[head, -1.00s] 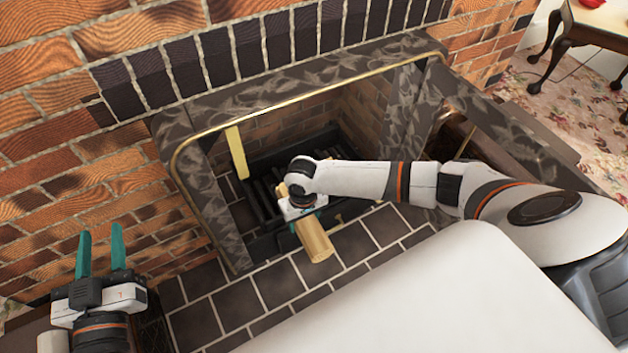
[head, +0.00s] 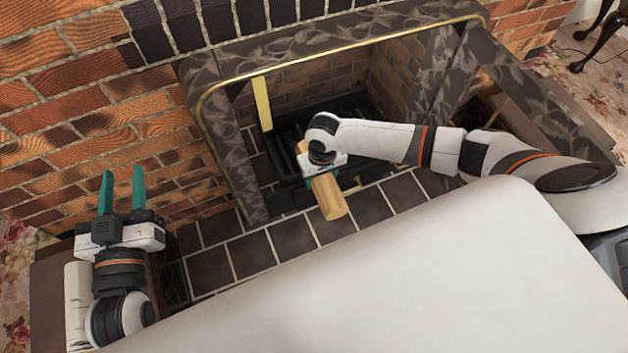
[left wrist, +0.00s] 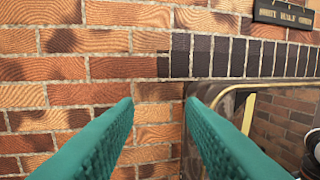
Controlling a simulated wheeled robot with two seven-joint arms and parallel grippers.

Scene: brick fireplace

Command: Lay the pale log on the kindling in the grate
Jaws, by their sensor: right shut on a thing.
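The pale log (head: 328,197) is in my right gripper (head: 322,175), which is shut on it near its middle. The log's near end points toward me over the tiled hearth, in front of the grate (head: 288,138). The grate is dark and sits inside the fireplace opening. My right arm hides part of it, and I cannot make out the kindling clearly. My left gripper (head: 122,192) is open and empty, to the left of the fireplace. In the left wrist view its two green fingers (left wrist: 160,105) are spread, with brick wall beyond.
A marble surround (head: 225,140) with a brass trim frames the opening. A pale yellow upright strip (head: 262,102) stands at the opening's left side. The dark tiled hearth (head: 250,250) is clear at the left. Brick wall (head: 90,110) rises behind my left gripper.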

